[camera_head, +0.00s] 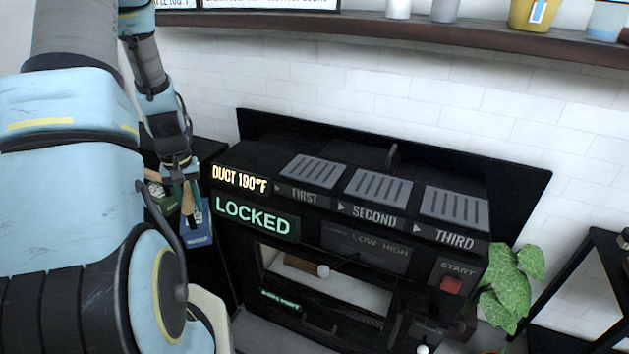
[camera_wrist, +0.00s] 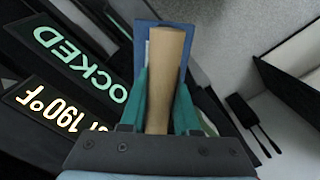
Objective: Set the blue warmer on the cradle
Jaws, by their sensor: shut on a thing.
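My gripper (camera_head: 187,190) hangs left of the black machine in the head view. In the wrist view its teal fingers (camera_wrist: 162,85) are shut on a pale wooden handle (camera_wrist: 166,60). A flat blue piece (camera_wrist: 147,50) shows behind the handle's far end; this appears to be the blue warmer (camera_head: 198,236), which hangs below the fingers in the head view. The join between handle and blue piece is hidden. I cannot make out which part is the cradle.
The black machine (camera_head: 375,238) has a lit "LOCKED" sign (camera_head: 253,216), three grey slotted plates and an open window with a wood-ended rod (camera_head: 305,265). A plant (camera_head: 508,285) stands at right; a shelf (camera_head: 470,32) runs above.

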